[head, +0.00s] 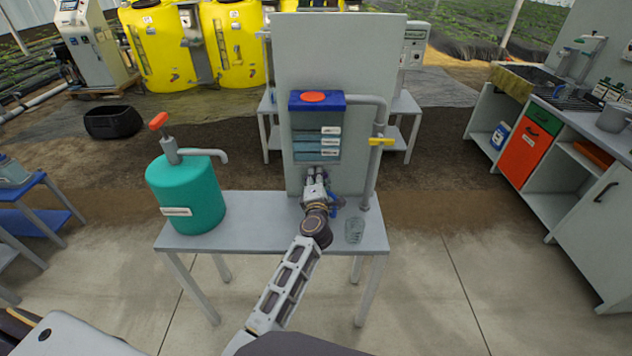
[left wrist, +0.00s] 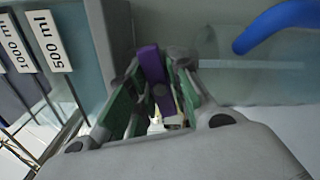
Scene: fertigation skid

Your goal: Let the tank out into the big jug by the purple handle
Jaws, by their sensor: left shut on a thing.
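The tank (head: 316,140) is a bluish see-through box with a blue lid and an orange cap, mounted on a grey upright panel. Its side, with volume labels, shows in the left wrist view (left wrist: 92,45). My left gripper (head: 316,183) is just below the tank. In the left wrist view my left gripper (left wrist: 155,95) is shut on the purple handle (left wrist: 152,65), which stands between its green-lined fingers. The purple handle is hidden in the head view. A clear vessel (head: 354,230) stands on the table right of my arm; I cannot tell if it is the big jug.
A blue curved handle (left wrist: 280,22) lies close right of the gripper. A grey pipe with a yellow handle (head: 381,142) runs down the panel's right side. A teal pump canister (head: 186,195) stands on the grey table's (head: 240,236) left end. Floor right of the table is clear.

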